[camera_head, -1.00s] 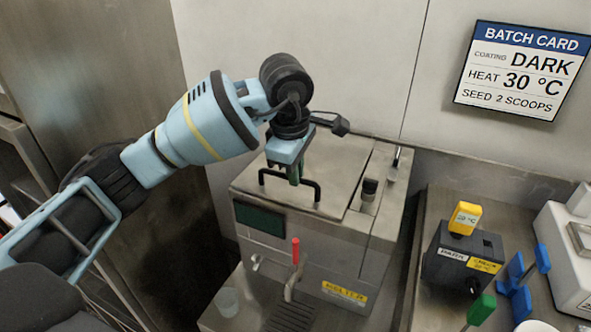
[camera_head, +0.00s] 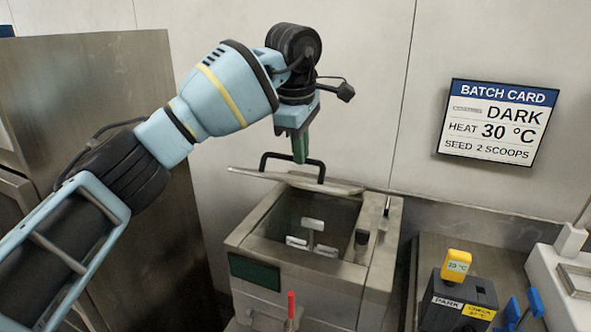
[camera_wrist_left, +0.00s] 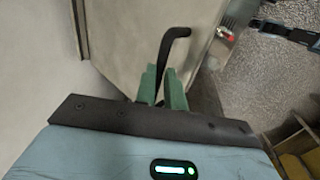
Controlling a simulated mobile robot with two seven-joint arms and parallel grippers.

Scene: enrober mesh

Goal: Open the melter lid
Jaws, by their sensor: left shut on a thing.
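The melter (camera_head: 262,302) is a grey metal box with a dark green display on its front. Its lid (camera_head: 250,174) is raised and seen nearly edge-on, leaving the tank open below with pale paddles (camera_head: 313,224) inside. My left gripper (camera_head: 300,152) is shut on the black lid handle (camera_head: 264,158) above the opening. In the left wrist view the green fingers (camera_wrist_left: 163,88) close around the handle's bar (camera_wrist_left: 171,45), with the grey lid (camera_wrist_left: 125,35) beyond. I do not make out my right gripper.
A batch card (camera_head: 497,122) hangs on the back wall. Right of the melter, a dark block (camera_head: 458,300) holds a yellow-topped piece (camera_head: 457,262), with a blue item (camera_head: 520,312) beside it. A white machine (camera_head: 562,290) stands at the right edge. A tall metal cabinet (camera_head: 150,75) is at left.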

